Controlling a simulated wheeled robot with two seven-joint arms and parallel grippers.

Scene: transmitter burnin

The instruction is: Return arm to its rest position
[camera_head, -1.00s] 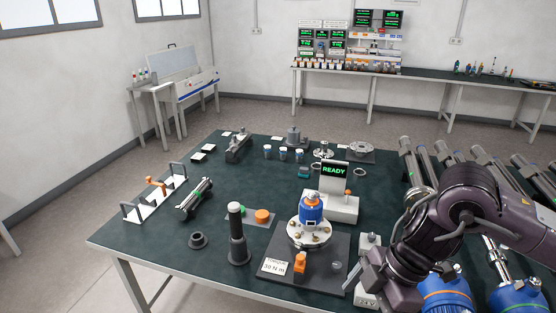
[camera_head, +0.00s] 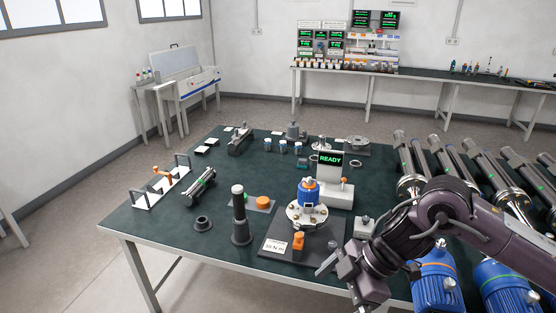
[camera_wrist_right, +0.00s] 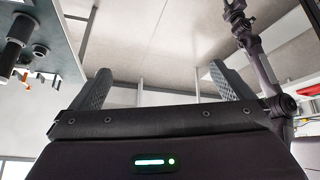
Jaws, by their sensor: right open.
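My right arm (camera_head: 440,225) comes in from the right in the head view, bent over the front right of the green table (camera_head: 160,228). My right gripper (camera_head: 330,265) is near the table's front edge, beside the dark plate of the torque fixture. In the right wrist view the right gripper (camera_wrist_right: 160,85) has its two fingers wide apart with nothing between them. A dark arm (camera_wrist_right: 262,70) at the right of that view looks like my left arm; its gripper end is too small to read. The head view does not show the left arm.
A blue-capped unit (camera_head: 309,192) sits on the fixture below a READY screen (camera_head: 330,160). A black post (camera_head: 240,220) stands left of the fixture. Floor is clear at the left.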

